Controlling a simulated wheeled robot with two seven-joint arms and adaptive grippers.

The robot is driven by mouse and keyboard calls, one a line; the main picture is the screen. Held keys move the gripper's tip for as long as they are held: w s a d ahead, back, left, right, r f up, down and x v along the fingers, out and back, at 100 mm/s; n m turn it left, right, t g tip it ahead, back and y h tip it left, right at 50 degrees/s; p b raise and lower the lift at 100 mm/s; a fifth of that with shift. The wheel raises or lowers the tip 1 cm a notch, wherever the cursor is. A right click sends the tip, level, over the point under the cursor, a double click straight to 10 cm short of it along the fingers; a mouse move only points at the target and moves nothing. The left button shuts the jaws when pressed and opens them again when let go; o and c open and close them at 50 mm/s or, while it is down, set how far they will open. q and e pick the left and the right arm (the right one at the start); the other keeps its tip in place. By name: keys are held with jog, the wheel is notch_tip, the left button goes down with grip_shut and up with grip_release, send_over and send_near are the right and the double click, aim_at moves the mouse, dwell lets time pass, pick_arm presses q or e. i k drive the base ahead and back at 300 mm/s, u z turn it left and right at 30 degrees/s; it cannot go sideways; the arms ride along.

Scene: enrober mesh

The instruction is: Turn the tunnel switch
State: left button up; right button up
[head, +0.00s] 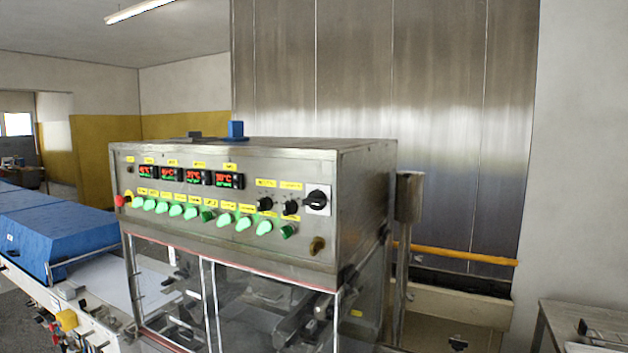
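A steel control panel (220,205) faces me on top of the machine. It carries a row of green lit switches (190,212) under small yellow labels, which are too small to read. Two small black knobs (265,204) sit to the right of this row, and a larger black rotary switch (317,199) on a pale plate is at the panel's right end. A brownish knob (317,245) is below it. I cannot tell which control is the tunnel switch. Neither of my grippers shows in the head view.
A red emergency button (120,201) is at the panel's left end. Clear guard panels (260,305) lie below. Blue covers (60,235) stand over the conveyor at left. An orange bar (460,254) and a table (590,318) are at right.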

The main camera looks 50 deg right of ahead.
aim_at(287, 232)
jog(key=z, duration=0.7)
jog(key=k, duration=1.3)
jog(key=u, duration=0.85)
jog(key=i, duration=0.85)
jog(key=z, duration=0.45)
jog(key=i, duration=0.95)
jog(key=z, duration=0.55)
